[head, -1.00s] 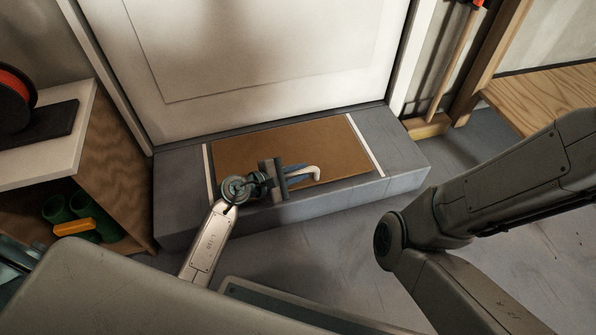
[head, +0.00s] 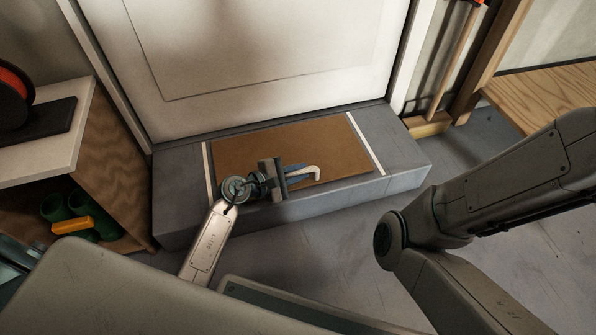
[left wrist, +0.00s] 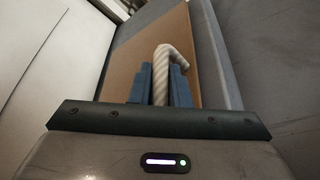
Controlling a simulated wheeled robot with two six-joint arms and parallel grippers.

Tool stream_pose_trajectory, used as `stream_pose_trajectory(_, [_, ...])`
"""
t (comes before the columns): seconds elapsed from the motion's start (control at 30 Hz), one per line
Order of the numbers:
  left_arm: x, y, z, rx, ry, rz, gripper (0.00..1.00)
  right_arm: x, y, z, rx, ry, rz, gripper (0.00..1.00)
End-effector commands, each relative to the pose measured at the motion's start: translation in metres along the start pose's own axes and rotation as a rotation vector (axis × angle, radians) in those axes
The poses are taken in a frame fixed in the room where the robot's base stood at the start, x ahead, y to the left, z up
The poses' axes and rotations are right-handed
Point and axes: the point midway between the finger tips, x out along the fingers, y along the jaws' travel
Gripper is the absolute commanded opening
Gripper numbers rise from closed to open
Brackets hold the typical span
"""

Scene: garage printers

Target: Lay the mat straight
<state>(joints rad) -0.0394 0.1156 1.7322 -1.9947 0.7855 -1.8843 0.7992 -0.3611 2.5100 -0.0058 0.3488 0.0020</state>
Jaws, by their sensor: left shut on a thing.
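The brown mat (head: 290,145) lies flat on the grey step (head: 400,160) in front of the white door, between two white stripes. Its left edge is close along the left stripe (head: 208,170). Its right edge runs near the right stripe (head: 367,145), with a narrow gap at the front. My left gripper (head: 300,173) is over the mat's front part, its blue fingers shut on a pale rope loop (left wrist: 175,52). The loop curves over the mat in the left wrist view; where it is fastened is hidden. My right gripper is out of view; only its arm shows.
A shelf (head: 75,150) with green tubes (head: 75,215) stands to the left of the step. A wooden bench (head: 550,95) is at the right. The door (head: 260,50) rises behind the step. The floor (head: 330,245) in front is partly covered by my arms.

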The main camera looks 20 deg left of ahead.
Motion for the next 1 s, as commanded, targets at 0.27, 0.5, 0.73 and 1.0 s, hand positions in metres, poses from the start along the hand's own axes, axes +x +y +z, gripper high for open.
stream_pose_trajectory(0.27, [0.0008,0.0002,-0.0004,0.003,-0.002,0.004,0.0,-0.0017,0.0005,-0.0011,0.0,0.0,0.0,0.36])
stream_pose_trajectory(0.5, [0.0014,-0.0012,-0.0019,0.003,-0.002,0.004,0.0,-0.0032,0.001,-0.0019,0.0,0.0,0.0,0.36])
stream_pose_trajectory(0.73, [0.0016,-0.0021,-0.0026,0.002,-0.002,0.003,0.32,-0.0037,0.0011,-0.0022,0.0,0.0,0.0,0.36])
stream_pose_trajectory(1.0, [0.0015,-0.0054,-0.0048,-0.003,0.001,-0.003,0.42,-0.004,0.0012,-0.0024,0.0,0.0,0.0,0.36])
